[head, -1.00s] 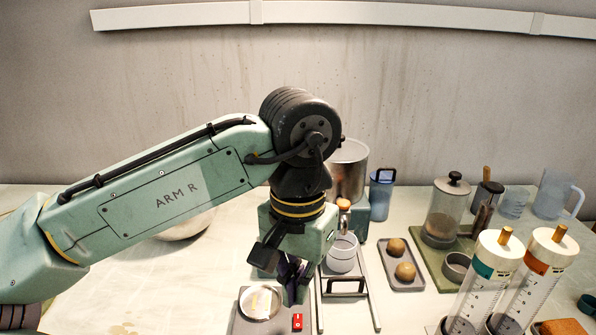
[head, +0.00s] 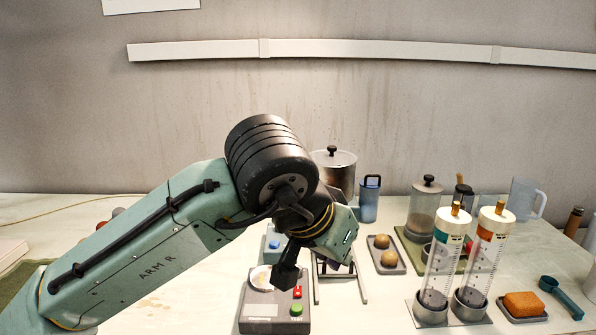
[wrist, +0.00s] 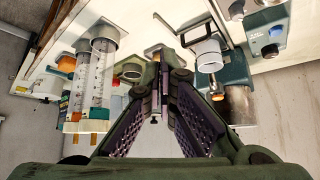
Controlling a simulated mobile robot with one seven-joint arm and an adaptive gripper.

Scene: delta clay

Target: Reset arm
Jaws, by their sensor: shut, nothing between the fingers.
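My gripper (wrist: 161,65) shows in the wrist view with its two purple-padded fingers meeting at the tips. Nothing is between them. In the head view my pale green arm reaches in from the lower left, and its bent wrist hangs over the bench; the fingers are hidden behind the wrist there.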

